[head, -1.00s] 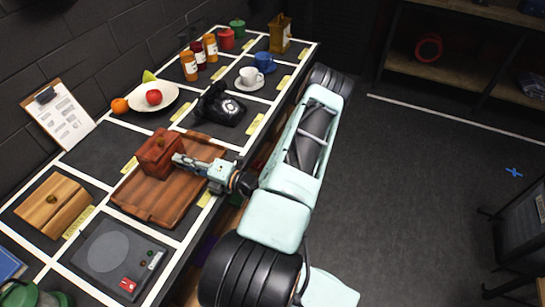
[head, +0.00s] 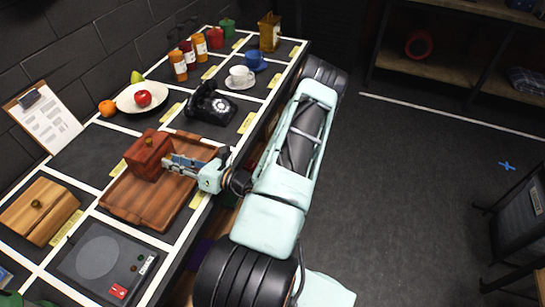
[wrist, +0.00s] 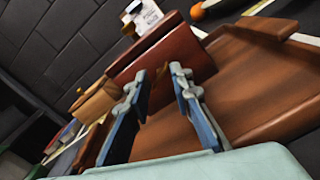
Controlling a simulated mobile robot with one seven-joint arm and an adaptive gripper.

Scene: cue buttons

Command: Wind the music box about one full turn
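The music box, a red-brown wooden box (head: 149,163) with a small knob on top, stands on a brown wooden tray (head: 130,205) in the head view. It also fills the upper middle of the wrist view (wrist: 180,57). My gripper (head: 166,162) is at its right side. In the wrist view my gripper's fingertips (wrist: 158,78) are apart, with small brass-coloured parts (wrist: 163,71) showing between them at the box's near face. Those parts look like a winding key. I cannot tell whether the fingers press on it. The box's side behind the fingers is partly hidden.
A light wooden box (head: 40,211) and a grey device with buttons (head: 105,262) stand near the tray. A black telephone (head: 212,105) and a plate of fruit (head: 142,98) are behind it. Cups, bottles and canisters stand farther along the table.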

